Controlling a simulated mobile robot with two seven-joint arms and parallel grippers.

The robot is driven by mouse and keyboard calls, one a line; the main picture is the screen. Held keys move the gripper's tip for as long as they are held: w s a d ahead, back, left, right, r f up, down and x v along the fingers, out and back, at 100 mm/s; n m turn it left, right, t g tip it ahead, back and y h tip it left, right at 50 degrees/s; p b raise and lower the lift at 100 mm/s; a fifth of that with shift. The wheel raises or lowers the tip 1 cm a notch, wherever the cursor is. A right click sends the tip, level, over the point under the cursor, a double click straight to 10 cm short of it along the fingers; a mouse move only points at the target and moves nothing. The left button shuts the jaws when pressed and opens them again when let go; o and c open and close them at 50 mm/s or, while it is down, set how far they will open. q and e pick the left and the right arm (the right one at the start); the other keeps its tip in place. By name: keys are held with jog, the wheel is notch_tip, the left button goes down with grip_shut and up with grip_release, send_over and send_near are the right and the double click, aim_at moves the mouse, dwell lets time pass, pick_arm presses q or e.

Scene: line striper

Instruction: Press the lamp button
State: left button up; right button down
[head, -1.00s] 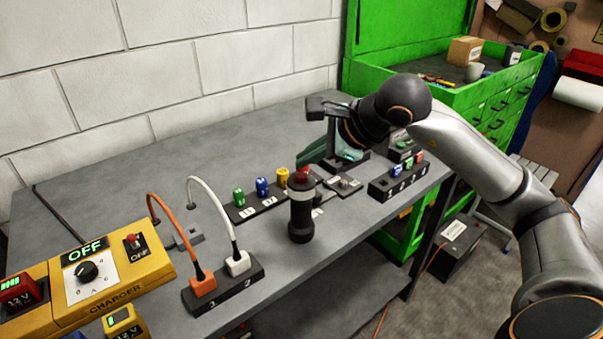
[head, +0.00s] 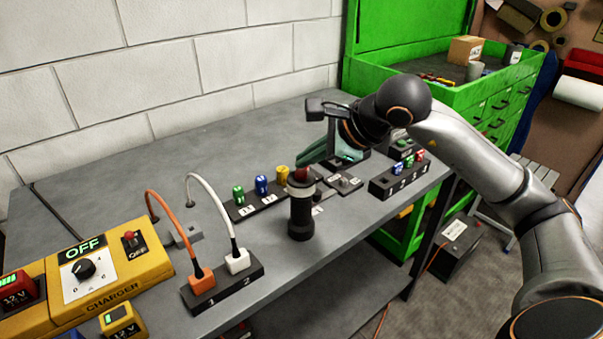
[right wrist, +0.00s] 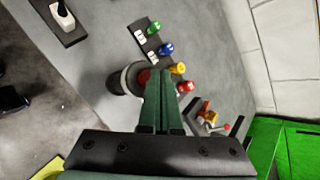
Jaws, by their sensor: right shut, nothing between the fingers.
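The lamp (head: 301,215) is a black upright cylinder with a grey band, standing on the grey bench. Its red top button (head: 302,175) shows in the head view. My right gripper (head: 302,162) has green fingers pressed together, empty. Its tips are right at the lamp's top; whether they touch the button I cannot tell. In the right wrist view the shut fingers (right wrist: 161,74) lie beside the lamp (right wrist: 126,79), partly covering its red top. My left gripper is not in view.
A rack holds green (head: 238,195), blue (head: 261,185) and yellow (head: 282,175) plugs just behind the lamp. A red one (right wrist: 185,87) shows in the right wrist view. A socket block (head: 222,287) with orange and white cables and a yellow charger (head: 112,275) stand left. The rear bench is clear.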

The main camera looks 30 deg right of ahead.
jog(key=shift+f+b, duration=0.45)
jog(key=shift+b, duration=0.05)
dwell(0.7)
jog(key=shift+r, duration=0.15)
jog(key=shift+r+p, duration=0.75)
jog(key=shift+r, duration=0.1)
notch_tip(320, 180, up, 6)
jog(key=p, duration=0.5)
